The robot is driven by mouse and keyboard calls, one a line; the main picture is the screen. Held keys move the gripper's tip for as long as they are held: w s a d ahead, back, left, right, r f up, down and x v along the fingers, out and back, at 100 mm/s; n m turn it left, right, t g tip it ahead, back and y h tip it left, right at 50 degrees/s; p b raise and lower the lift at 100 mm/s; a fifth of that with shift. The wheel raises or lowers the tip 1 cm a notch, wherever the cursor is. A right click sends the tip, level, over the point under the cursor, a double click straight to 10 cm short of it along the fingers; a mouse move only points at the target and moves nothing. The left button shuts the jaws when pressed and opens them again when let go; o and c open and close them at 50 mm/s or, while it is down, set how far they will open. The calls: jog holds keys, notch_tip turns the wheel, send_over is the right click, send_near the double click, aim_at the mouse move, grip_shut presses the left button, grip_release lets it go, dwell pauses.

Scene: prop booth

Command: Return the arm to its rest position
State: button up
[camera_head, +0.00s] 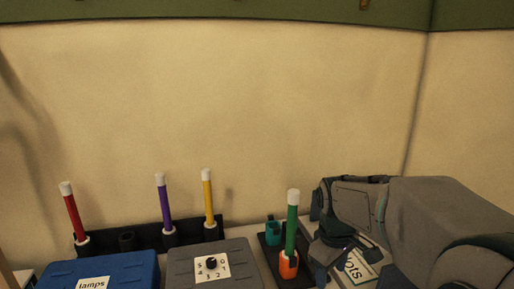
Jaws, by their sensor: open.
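My arm (435,215) reaches in from the right edge, grey and bulky. My gripper (326,262) is at its left end, pointing down, just right of the green stick (292,222). It is open, and I see nothing held in it; its fingertips are partly hard to make out. The green stick has a white tip and stands upright in an orange cup (288,265), apart from the gripper as far as I can tell.
A teal cup (274,232) shares the orange cup's dark base. Red (73,215), purple (165,205) and yellow (208,200) sticks stand in a dark rack. In front are a blue lamps box (130,268) and a grey dial box (238,262). A labelled box (358,268) lies under my arm.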

jog(key=s+a+f+m+t, duration=0.1)
jog(key=s+m, duration=0.6)
jog(key=s, duration=0.7)
jog(key=shift+a+t+y, duration=0.3)
jog(key=shift+t+y, duration=0.1)
